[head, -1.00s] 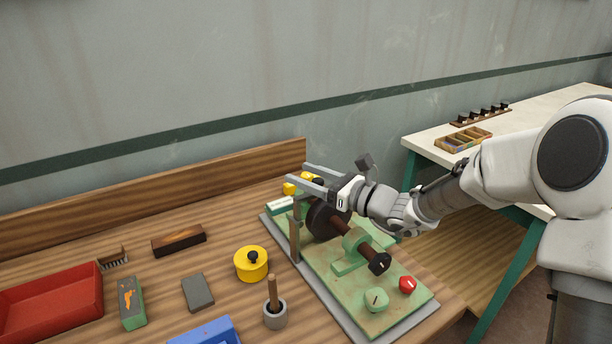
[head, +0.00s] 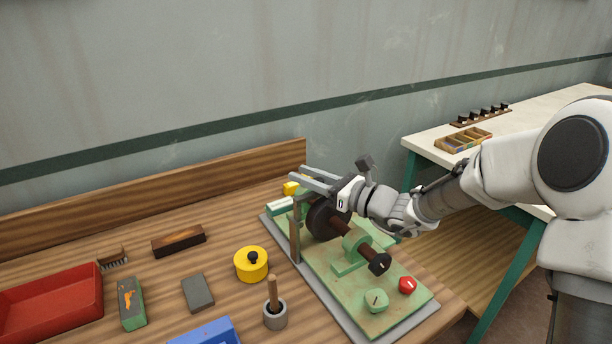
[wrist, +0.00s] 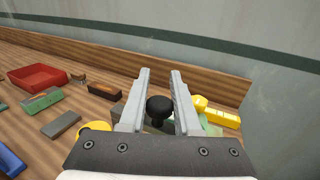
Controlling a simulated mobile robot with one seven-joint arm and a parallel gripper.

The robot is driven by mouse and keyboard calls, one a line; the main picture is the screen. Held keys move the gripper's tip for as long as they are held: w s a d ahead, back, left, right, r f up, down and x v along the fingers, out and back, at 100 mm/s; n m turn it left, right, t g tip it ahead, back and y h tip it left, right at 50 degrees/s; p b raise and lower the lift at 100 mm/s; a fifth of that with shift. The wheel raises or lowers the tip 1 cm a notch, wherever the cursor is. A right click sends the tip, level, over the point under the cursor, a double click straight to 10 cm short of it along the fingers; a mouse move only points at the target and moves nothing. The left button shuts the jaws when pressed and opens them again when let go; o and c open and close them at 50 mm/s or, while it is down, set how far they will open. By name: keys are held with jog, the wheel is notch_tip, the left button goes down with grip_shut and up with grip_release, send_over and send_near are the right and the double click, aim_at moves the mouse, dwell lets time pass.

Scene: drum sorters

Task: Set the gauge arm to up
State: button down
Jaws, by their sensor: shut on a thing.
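The green drum machine (head: 335,290) stands on a grey base at the right of the bench. Its dark round drum (head: 322,222) sits on a brown shaft. My gripper (head: 298,174) reaches in from the right over the machine's far end. In the wrist view its two fingers (wrist: 160,72) lie on either side of a round black knob (wrist: 160,107), and they are shut on it. The fingers and hand hide most of what bears the knob, so I cannot tell the gauge arm's position. An upright post (head: 295,238) stands at the machine's left edge.
A yellow block (head: 290,188) is close below my fingers. A red knob (head: 407,285) and a green knob (head: 376,300) are at the near end. A yellow pot (head: 251,265), a grey cup (head: 275,318) and a red tray (head: 50,305) are to the left.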

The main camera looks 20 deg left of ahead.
dwell(1.0)
jog(key=s+a+f+n+t+h+b, duration=0.2)
jog(key=s+a+n+h+b, duration=0.3)
jog(key=n+b, duration=0.6)
jog(key=s+a+b, duration=0.2)
jog(key=s+b, duration=0.1)
jog(key=b, duration=0.1)
jog(key=shift+s+a+f+h+b, duration=0.15)
jog(key=shift+s+f+h+b, duration=0.15)
jog(key=shift+b, duration=0.1)
jog(key=c, duration=0.6)
grip_release()
